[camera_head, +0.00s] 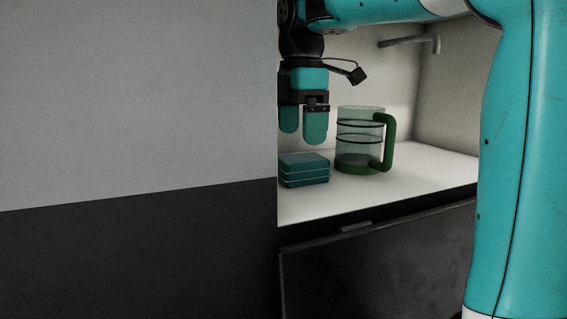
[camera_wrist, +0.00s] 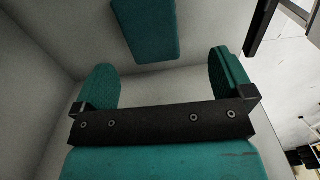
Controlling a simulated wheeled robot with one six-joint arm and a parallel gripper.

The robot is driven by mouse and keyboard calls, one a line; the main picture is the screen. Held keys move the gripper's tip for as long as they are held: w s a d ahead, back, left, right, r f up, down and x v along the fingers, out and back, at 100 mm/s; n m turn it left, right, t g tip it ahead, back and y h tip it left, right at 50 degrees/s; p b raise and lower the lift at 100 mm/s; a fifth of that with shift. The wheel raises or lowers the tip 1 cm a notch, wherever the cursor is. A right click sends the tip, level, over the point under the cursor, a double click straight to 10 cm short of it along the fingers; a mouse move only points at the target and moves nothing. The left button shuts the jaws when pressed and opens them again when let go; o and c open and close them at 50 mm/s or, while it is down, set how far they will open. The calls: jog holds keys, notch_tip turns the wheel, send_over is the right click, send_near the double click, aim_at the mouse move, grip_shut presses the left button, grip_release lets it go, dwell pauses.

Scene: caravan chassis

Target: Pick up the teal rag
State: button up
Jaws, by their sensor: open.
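The teal rag (camera_head: 304,169) is a folded, layered block lying on the white counter, left of a jug. It also shows in the wrist view (camera_wrist: 147,30) at the top, cut off by the picture's edge. My gripper (camera_head: 302,136) points down above the rag in the head view, with its fingers apart from it. In the wrist view my gripper (camera_wrist: 165,72) is open and empty, and the rag appears beyond the gap between the two teal fingers. Part of the gripper's left side is hidden by the grey panel in the head view.
A clear jug (camera_head: 357,140) with a green handle and base stands close right of the rag. A tap (camera_head: 410,41) juts from the back wall. A grey and black panel (camera_head: 130,110) blocks the left side. A dark front (camera_head: 385,255) lies below the counter (camera_head: 430,185).

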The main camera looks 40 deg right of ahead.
aim_at(295, 158)
jog(key=shift+w+f, duration=0.25)
jog(key=shift+f, duration=0.05)
jog(key=f+b, duration=0.1)
jog(key=f, duration=0.1)
jog(key=f+b, duration=0.1)
jog(key=f, duration=0.1)
jog(key=f+b, duration=0.1)
jog(key=f, duration=0.2)
jog(key=shift+w+a, duration=0.15)
jog(key=shift+w, duration=0.15)
jog(key=shift+r, duration=0.1)
jog(key=shift+c, duration=0.5)
jog(key=c, duration=0.9)
